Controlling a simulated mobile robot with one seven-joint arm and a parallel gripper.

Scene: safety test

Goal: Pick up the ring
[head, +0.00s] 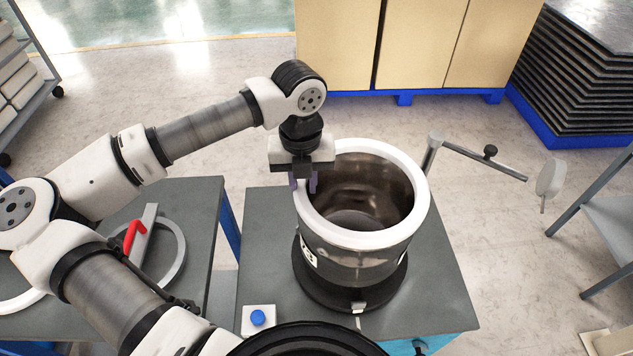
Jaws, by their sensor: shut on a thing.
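A thick white ring (408,165) sits on the top rim of a metal cylindrical vessel (350,265), or very close to it; I cannot tell whether there is a gap. My gripper (304,184) points down at the ring's left side, with its purple fingers shut on the ring's wall. The fingertips are partly hidden by the ring and the gripper body. The vessel is open at the top and stands upright in a black base (385,298) on a grey-topped table (440,285).
A jointed metal arm with a pale disc (550,178) stands right of the vessel. A blue button box (257,317) sits at the table's front left. The left table (205,200) holds a grey ring (180,262) and a red-handled tool (131,234). Cabinets (420,45) stand behind.

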